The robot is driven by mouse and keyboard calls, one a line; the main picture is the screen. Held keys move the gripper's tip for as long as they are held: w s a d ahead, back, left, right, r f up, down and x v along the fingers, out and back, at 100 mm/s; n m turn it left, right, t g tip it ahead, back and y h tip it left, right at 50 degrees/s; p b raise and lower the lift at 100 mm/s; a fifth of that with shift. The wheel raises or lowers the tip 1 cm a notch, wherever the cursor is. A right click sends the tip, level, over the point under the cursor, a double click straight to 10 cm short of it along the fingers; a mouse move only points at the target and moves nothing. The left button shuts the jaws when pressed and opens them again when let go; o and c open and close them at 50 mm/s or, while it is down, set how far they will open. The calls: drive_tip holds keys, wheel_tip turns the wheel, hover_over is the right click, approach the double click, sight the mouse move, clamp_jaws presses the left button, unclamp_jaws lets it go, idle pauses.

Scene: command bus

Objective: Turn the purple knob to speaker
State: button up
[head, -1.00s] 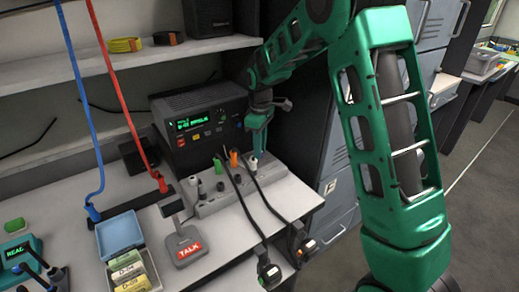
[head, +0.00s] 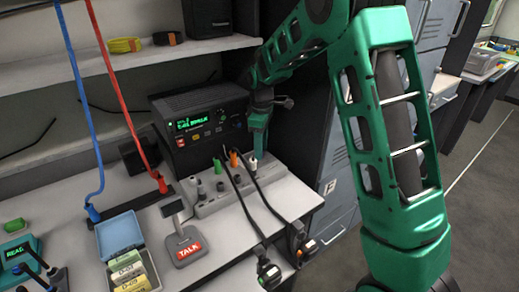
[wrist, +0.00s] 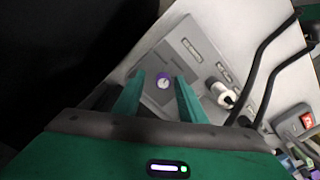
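I cannot tell how far the fingertips stand above the panel. In the head view my gripper (head: 258,152) points down at the back right of the desk strip, and the knob is hidden there. The label that the knob's mark points to is too small to read.
A white plug (wrist: 222,95) stands close right of the fingers in the wrist view. Black cables (head: 240,190) run from the grey strip (head: 212,207). A black radio (head: 200,120) with a green display stands left of my gripper. A TALK microphone (head: 184,245) stands in front.

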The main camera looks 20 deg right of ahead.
drive_tip(key=shift+a, duration=0.15)
drive_tip(key=shift+r, duration=0.25)
wheel_tip(320, 180, up, 10)
idle(0.4)
drive_tip(key=s+f+m+t, duration=0.1)
drive_tip(key=s+m+t, duration=0.4)
drive_tip(key=m, duration=0.6)
drive_tip(key=x, duration=1)
drive_tip(key=shift+f, duration=0.3)
